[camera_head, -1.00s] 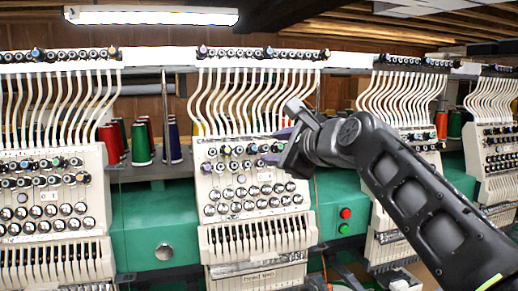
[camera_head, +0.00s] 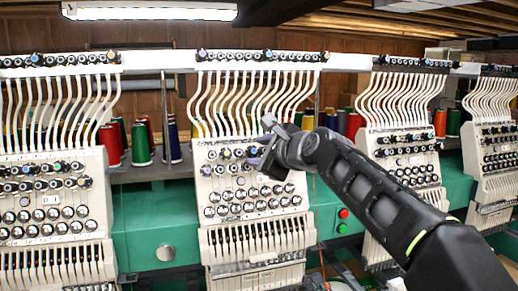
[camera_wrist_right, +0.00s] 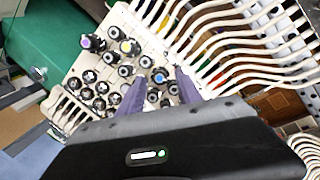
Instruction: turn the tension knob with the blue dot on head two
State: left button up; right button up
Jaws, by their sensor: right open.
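Head two, the second cream embroidery head from the left (camera_head: 250,215), carries rows of black-and-silver tension knobs. My right gripper (camera_head: 262,146) is at the upper right part of its knob panel and hides some knobs there. In the right wrist view, the open purple fingers (camera_wrist_right: 158,88) point at the panel. A knob with a blue dot (camera_wrist_right: 160,76) shows between their tips, and no grip on it is visible. I cannot tell how far the tips are from the panel. Other knobs there carry a purple dot (camera_wrist_right: 88,42) and a yellow dot (camera_wrist_right: 128,46).
White thread tubes (camera_head: 250,100) run just above the knob panel, close to my gripper. Neighbouring heads stand left (camera_head: 45,205) and right (camera_head: 408,165). Thread cones (camera_head: 141,145) stand behind. Red and green buttons (camera_head: 343,220) sit on the green beam.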

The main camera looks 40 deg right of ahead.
grip_shut()
dwell(0.4)
